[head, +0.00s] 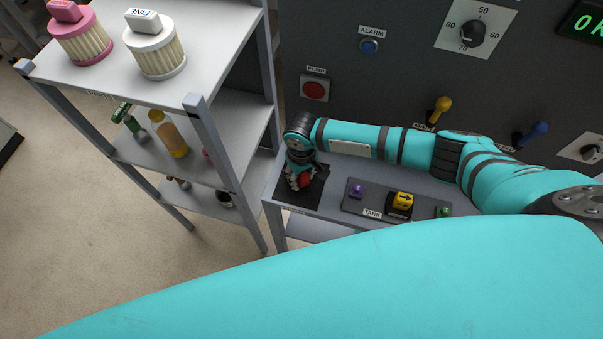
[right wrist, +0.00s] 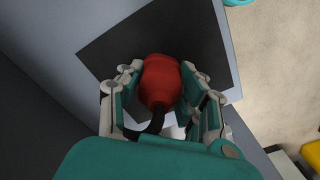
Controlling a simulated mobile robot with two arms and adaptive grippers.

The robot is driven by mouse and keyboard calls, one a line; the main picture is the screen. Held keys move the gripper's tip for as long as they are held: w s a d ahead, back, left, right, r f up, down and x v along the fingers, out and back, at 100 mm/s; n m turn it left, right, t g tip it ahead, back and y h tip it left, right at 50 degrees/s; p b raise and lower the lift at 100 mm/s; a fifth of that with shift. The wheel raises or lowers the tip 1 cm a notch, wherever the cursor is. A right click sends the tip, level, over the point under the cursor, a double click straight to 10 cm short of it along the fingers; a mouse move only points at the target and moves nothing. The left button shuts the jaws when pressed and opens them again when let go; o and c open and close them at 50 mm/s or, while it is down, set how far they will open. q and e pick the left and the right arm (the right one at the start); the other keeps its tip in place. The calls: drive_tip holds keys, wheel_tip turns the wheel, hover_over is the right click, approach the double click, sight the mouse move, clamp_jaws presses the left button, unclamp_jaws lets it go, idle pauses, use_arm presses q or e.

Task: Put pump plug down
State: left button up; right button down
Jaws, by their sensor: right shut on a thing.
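The pump plug is a red rounded piece (right wrist: 162,80) with a dark tail, seen in the right wrist view between the fingers of my right gripper (right wrist: 163,92). The right gripper is shut on it. In the head view the right gripper (head: 300,178) is at the left end of the grey bench, over a black square mat (head: 310,195), and a bit of the red plug (head: 305,181) shows below it. The mat also shows behind the plug in the right wrist view (right wrist: 205,35). I cannot tell whether the plug touches the mat. My left gripper is not in view.
A tank panel (head: 372,213) with a purple knob, a yellow switch and a green part lies right of the mat. The control wall (head: 400,80) stands behind. A shelf (head: 215,60) with filters and bottles stands to the left, close to the bench.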

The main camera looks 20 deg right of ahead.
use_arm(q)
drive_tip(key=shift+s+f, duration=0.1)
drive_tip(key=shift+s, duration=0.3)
use_arm(e)
drive_tip(key=c, duration=0.9)
unclamp_jaws()
drive_tip(key=shift+o, duration=0.2)
use_arm(q)
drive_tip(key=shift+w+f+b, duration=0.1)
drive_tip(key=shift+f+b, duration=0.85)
drive_tip(key=shift+b, duration=0.1)
use_arm(e)
wheel_tip(320, 180, up, 12)
drive_tip(key=shift+r, duration=0.1)
drive_tip(key=shift+s, duration=0.1)
